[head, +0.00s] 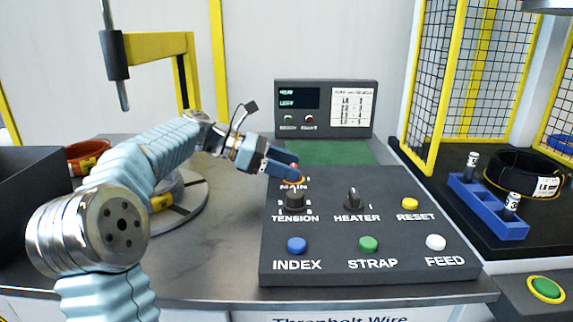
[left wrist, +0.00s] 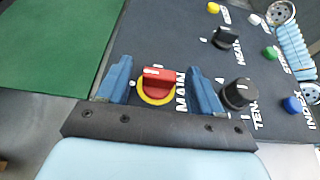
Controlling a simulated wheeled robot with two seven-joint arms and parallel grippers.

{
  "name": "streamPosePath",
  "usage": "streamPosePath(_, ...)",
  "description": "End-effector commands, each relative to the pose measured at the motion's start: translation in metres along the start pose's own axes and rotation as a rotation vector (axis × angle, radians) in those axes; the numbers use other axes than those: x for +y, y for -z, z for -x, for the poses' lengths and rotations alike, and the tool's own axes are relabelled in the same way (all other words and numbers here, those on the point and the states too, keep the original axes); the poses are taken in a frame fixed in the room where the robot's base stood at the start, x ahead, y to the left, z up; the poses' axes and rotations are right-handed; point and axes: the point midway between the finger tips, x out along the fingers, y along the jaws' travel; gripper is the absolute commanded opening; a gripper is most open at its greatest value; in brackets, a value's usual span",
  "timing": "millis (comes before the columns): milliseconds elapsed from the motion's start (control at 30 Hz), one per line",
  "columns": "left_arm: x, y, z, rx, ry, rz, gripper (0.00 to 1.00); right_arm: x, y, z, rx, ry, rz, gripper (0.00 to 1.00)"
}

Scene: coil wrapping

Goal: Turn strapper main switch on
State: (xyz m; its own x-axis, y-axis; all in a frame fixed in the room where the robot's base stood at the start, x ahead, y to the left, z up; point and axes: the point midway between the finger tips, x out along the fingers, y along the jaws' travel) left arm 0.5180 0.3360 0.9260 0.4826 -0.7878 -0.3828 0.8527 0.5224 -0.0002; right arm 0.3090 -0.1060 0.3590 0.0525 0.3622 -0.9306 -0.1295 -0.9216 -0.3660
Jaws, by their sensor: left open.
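The strapper main switch is a red knob on a yellow ring, on the sloped dark control panel (head: 330,250). In the head view the switch (head: 293,180) shows just above the MAIN label, partly covered by my left gripper (head: 280,170). In the left wrist view the red knob (left wrist: 158,86) lies between the two blue fingers of my left gripper (left wrist: 160,68). The fingers are open, with a gap on each side of the knob. A 0 mark shows beside the ring. My right gripper is not in view.
The black TENSION knob (head: 295,199) sits close below the switch, and the HEATER knob (head: 353,198) is to its right. RESET (head: 410,203), INDEX (head: 297,245), STRAP (head: 368,243) and FEED (head: 436,242) buttons share the panel. A display box (head: 326,108) stands behind.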

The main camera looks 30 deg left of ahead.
Motion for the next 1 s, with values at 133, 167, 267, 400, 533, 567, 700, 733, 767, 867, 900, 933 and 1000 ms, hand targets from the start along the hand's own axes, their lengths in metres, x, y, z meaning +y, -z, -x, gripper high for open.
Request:
streamPosePath(133, 0.0001, 0.0001, -0.0014, 0.0, 0.0, 0.0, 0.66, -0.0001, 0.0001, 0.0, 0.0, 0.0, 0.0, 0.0)
streamPosePath(167, 0.0001, 0.0002, -0.0014, 0.0, 0.0, 0.0, 0.66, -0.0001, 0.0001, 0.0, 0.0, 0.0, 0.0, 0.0)
streamPosePath(267, 0.0001, 0.0002, -0.0013, 0.0, 0.0, 0.0, 0.6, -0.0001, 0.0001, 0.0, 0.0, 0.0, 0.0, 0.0)
streamPosePath(400, 0.0001, 0.0002, -0.0011, 0.0, 0.0, 0.0, 0.38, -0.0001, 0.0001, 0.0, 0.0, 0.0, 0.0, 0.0)
streamPosePath(533, 0.0001, 0.0002, -0.001, 0.0, 0.0, 0.0, 0.18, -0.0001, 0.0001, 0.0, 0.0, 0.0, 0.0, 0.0)
streamPosePath(567, 0.0001, 0.0002, -0.001, 0.0, 0.0, 0.0, 0.14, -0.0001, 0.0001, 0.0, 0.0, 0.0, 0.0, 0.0)
streamPosePath(700, 0.0014, 0.0002, -0.0016, -0.001, 0.022, -0.009, 0.1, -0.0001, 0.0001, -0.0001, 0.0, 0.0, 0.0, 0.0)
streamPosePath(733, 0.0019, 0.0002, -0.0018, -0.002, 0.039, -0.015, 0.1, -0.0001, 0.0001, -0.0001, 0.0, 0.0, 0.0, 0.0)
streamPosePath(767, 0.0024, -0.0001, -0.0018, -0.002, 0.056, -0.024, 0.1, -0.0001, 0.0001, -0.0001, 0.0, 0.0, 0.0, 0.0)
streamPosePath(867, 0.003, -0.0002, -0.0016, -0.002, 0.106, -0.045, 0.1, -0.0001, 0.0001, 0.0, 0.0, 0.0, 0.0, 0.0)
streamPosePath(900, 0.0028, -0.0001, -0.0015, -0.001, 0.117, -0.049, 0.1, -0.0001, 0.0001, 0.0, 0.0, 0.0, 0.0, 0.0)
streamPosePath(933, 0.0028, -0.0002, -0.0013, -0.001, 0.121, -0.051, 0.1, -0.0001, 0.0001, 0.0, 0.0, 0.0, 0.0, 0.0)
streamPosePath(1000, 0.0024, -0.0004, -0.001, -0.001, 0.122, -0.052, 0.1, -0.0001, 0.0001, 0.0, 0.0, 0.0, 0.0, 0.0)
